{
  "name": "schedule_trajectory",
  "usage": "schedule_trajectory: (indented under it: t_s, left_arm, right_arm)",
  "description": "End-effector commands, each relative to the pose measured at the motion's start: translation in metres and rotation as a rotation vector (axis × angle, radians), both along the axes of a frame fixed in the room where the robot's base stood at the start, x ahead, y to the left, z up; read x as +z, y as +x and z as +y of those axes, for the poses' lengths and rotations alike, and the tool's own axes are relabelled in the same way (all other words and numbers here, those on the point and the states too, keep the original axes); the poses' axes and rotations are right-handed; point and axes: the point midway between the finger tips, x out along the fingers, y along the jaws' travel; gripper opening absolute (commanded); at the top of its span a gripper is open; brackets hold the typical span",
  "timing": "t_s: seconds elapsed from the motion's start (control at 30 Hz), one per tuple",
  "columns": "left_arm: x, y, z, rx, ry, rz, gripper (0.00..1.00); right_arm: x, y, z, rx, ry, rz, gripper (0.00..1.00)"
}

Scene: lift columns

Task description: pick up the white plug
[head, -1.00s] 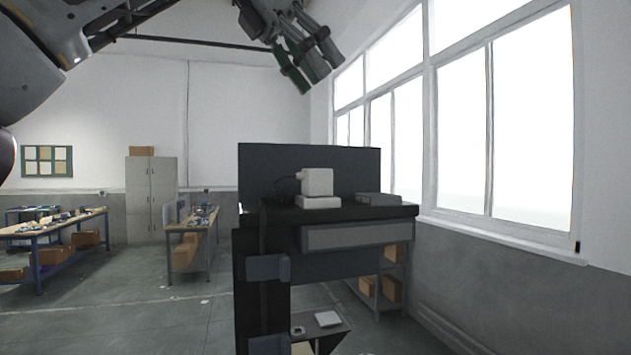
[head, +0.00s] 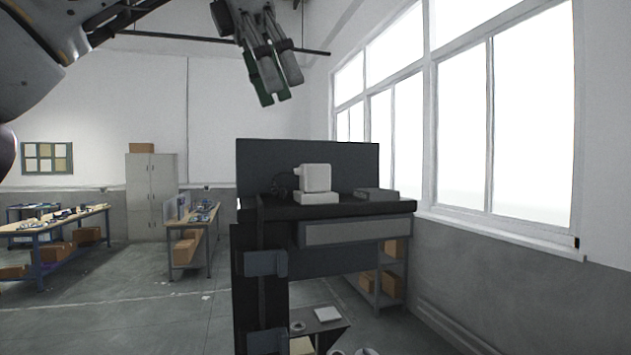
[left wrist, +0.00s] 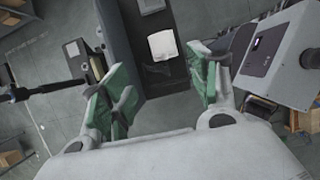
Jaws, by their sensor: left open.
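The white plug (head: 316,178) is a blocky white piece on a white base, standing on the dark top of the lift-column bench (head: 350,208). A dark cord or clip shows at its left side. In the left wrist view the plug (left wrist: 162,45) lies beyond the fingers, near the upper middle. My left gripper (head: 276,96) is open and empty, high above the bench and a little left of the plug, its fingers pointing down. In the left wrist view its green-padded fingers (left wrist: 160,88) are spread apart. My right gripper is not in view.
A flat grey box (head: 377,194) sits right of the plug. A dark upright panel (head: 310,155) stands behind it. A grey box with a small screen (left wrist: 275,58) is at the right in the left wrist view. Workbenches (head: 70,222) and a cabinet (head: 150,200) are far off left.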

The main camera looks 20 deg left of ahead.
Motion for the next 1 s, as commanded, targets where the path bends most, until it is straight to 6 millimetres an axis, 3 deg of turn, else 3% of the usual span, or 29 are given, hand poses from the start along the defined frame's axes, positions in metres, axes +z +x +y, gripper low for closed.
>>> schedule_trajectory:
  t_s: [1.0]
  left_arm:
    - [-0.027,0.007,-0.009,-0.001,-0.002,0.002,0.61]
  right_arm:
    - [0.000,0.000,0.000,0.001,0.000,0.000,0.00]
